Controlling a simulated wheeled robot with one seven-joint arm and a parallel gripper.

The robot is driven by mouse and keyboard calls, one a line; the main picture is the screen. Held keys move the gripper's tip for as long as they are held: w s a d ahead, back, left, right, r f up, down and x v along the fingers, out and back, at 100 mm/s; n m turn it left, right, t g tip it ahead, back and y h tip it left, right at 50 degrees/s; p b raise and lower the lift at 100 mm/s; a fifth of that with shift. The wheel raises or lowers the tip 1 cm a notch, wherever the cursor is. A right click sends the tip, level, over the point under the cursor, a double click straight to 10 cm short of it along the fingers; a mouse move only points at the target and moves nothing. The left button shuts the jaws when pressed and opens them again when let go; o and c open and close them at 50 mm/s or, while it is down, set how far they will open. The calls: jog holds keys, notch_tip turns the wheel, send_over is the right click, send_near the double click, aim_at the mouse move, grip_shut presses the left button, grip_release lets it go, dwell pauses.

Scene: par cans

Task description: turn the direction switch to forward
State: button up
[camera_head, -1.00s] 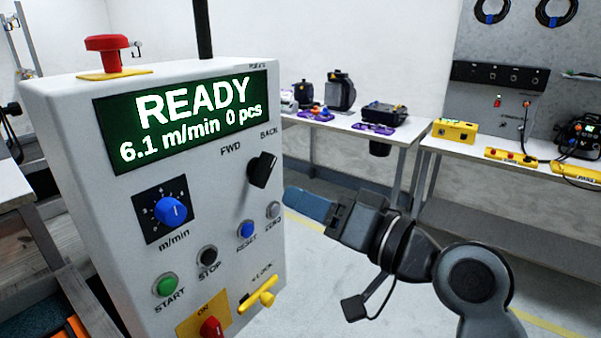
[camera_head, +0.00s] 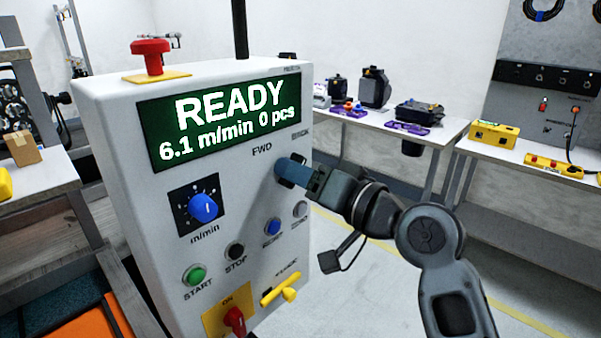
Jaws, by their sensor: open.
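The white control box (camera_head: 130,130) shows "READY 6.1 m/min 0 pcs" on its green display (camera_head: 222,116). The black direction switch (camera_head: 299,157) sits below the FWD and BACK labels, and the gripper fingers hide most of it. My gripper (camera_head: 284,170) reaches in from the right with its blue fingertips at the switch. It is open; whether the fingers touch the knob or stand around it cannot be told. The switch's present pointing is hidden.
Close by on the panel are the blue speed knob (camera_head: 204,207), blue reset button (camera_head: 272,227), green start button (camera_head: 194,274), yellow lever (camera_head: 281,289) and red main switch (camera_head: 235,320). A red emergency button (camera_head: 151,54) tops the box. Benches stand behind; floor lies between.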

jog(key=shift+c, duration=0.2)
grip_shut()
jog(key=shift+f+n+b, duration=0.15)
jog(key=shift+n+b, duration=0.25)
jog(key=shift+b, duration=0.3)
jog(key=n+b, duration=1.5)
jog(key=b, duration=0.3)
jog(key=shift+w, duration=0.1)
